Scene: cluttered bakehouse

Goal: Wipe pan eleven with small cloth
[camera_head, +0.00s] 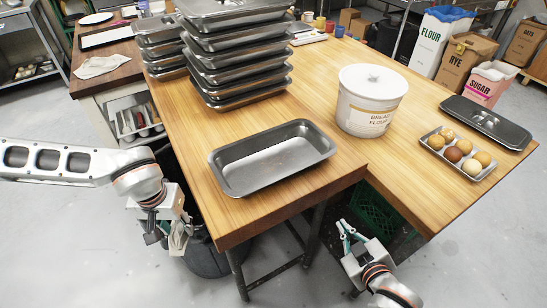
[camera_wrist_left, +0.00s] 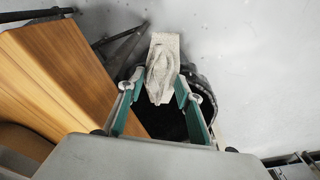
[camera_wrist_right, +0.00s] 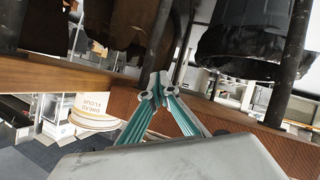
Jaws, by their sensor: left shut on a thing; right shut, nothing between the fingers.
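A grey rectangular pan (camera_head: 275,158) lies alone and empty near the front of the wooden table; no number shows on it, and pale patches show on its floor. My left gripper (camera_head: 172,232) is off the table's left front edge, lower left of the pan. It is shut on a small pale grey cloth (camera_wrist_left: 163,58), folded and hanging between the fingers; the cloth is also seen small in the head view (camera_head: 178,241). My right gripper (camera_head: 346,230) is shut and empty, in front of the table's inner corner, right of the pan. Its fingertips meet in the right wrist view (camera_wrist_right: 158,84).
A tall pan stack (camera_head: 235,60) and a shorter one (camera_head: 160,50) stand behind the pan. A bread flour tub (camera_head: 370,105) is to its right. An egg tray (camera_head: 458,153) and a dark lid (camera_head: 486,122) lie farther right. A dark bin (camera_head: 205,263) stands below my left gripper.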

